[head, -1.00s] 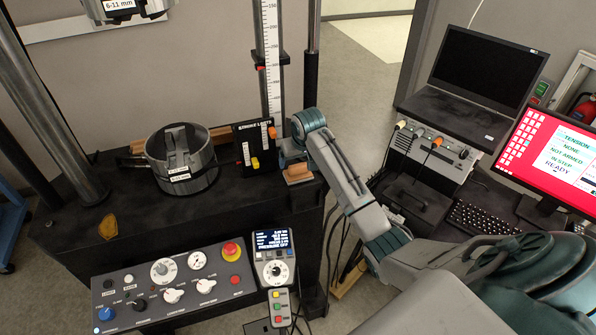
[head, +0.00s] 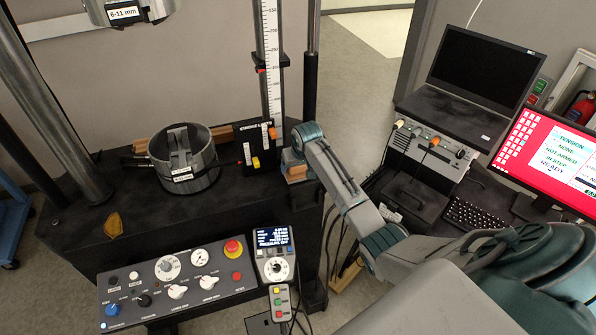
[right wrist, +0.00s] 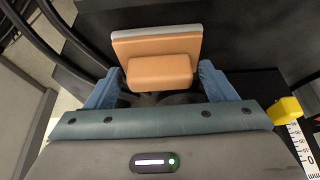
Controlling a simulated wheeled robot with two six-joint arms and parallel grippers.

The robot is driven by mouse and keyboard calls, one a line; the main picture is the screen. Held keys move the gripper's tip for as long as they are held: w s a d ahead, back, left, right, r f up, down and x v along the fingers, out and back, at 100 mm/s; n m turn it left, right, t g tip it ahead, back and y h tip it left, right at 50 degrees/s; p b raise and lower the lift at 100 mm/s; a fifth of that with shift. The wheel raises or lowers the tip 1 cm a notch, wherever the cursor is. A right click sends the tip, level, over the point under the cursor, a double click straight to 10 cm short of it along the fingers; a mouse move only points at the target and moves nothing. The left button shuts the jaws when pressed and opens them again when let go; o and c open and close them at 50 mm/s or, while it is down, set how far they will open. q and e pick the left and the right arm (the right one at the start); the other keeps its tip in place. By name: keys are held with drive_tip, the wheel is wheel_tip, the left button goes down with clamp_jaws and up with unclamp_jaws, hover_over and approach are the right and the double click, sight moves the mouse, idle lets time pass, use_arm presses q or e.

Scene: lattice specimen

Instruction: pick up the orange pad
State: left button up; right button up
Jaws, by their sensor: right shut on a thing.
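The orange pad is a small block on a wider orange plate with a grey edge. In the right wrist view the orange pad (right wrist: 158,70) sits between the two blue fingers of my right gripper (right wrist: 160,88). In the head view the orange pad (head: 293,164) shows at the right end of the dark machine bed, right of the stroke limits panel. My right gripper (head: 297,153) is shut on it there. I cannot tell whether the pad is clear of the bed. My left gripper is not in view.
The stroke limits panel (head: 254,147) with coloured sliders stands close left of my right gripper. A grey cylinder (head: 183,160) stands farther left on the machine bed (head: 170,215). A control panel (head: 180,283) is in front. A laptop (head: 487,70) and keyboard are at right.

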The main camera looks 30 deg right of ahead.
drive_tip(key=shift+r, duration=0.1)
drive_tip(key=shift+r+b, duration=0.45)
drive_tip(key=shift+b, duration=0.15)
drive_tip(key=shift+b+v, duration=1)
drive_tip(key=shift+v, duration=0.05)
drive_tip(key=s+a+r+b, duration=0.2)
drive_tip(key=s+a+b, duration=0.2)
drive_tip(key=s+a, duration=0.4)
drive_tip(key=shift+s+b, duration=0.4)
drive_tip(key=shift+s, duration=2.1)
